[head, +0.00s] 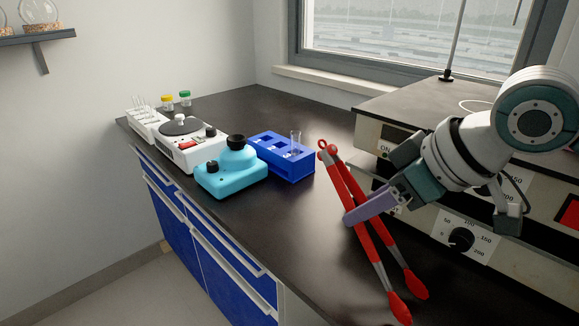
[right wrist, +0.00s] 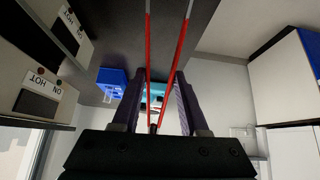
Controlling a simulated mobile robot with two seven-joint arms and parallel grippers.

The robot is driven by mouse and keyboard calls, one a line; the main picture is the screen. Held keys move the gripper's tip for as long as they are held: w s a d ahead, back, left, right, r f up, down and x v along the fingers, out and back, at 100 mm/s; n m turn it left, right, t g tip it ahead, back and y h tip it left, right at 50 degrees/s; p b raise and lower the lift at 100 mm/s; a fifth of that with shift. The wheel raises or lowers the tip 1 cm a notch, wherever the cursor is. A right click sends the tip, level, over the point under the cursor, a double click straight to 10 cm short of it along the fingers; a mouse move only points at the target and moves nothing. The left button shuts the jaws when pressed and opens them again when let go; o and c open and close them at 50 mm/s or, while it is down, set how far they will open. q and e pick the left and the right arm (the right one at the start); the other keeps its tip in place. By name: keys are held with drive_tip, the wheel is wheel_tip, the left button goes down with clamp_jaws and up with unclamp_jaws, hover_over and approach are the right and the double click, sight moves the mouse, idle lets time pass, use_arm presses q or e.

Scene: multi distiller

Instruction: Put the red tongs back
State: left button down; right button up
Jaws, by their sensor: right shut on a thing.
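The red tongs (head: 359,219) hang tilted in my right gripper (head: 362,208), above the dark bench top. Their ring end is up and their two tips point down toward the front edge. My right gripper is shut on the tongs below the ring end. In the right wrist view, the red tongs (right wrist: 148,45) run between the two fingers of my right gripper (right wrist: 152,90), with both tong arms visible. My left gripper is not in the head view.
White heating units (head: 440,235) with knobs stand at the right, close to my arm. A blue rack (head: 284,160) holds a glass tube. A cyan vortex mixer (head: 232,178) and a white centrifuge-like device (head: 184,145) stand left of it. Bare bench top (head: 290,225) lies in front.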

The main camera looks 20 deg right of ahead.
drive_tip(key=shift+o, duration=0.7)
drive_tip(key=shift+f, duration=0.25)
drive_tip(key=o, duration=0.4)
drive_tip(key=shift+o, duration=0.2)
drive_tip(key=w+p+v, duration=0.1)
drive_tip(key=p+v, duration=0.2)
drive_tip(key=v, duration=1)
drive_tip(key=s+a+f+m+g+h, duration=0.1)
drive_tip(key=s+a+f, duration=0.3)
drive_tip(key=s, duration=0.3)
drive_tip(key=s+a+f+m+g+h, duration=0.1)
drive_tip(key=s+a+f, duration=0.3)
drive_tip(key=s, duration=0.4)
drive_tip(key=shift+s+f+m+g, duration=0.2)
drive_tip(key=shift+f+m+g, duration=0.2)
drive_tip(key=shift+f+g, duration=0.4)
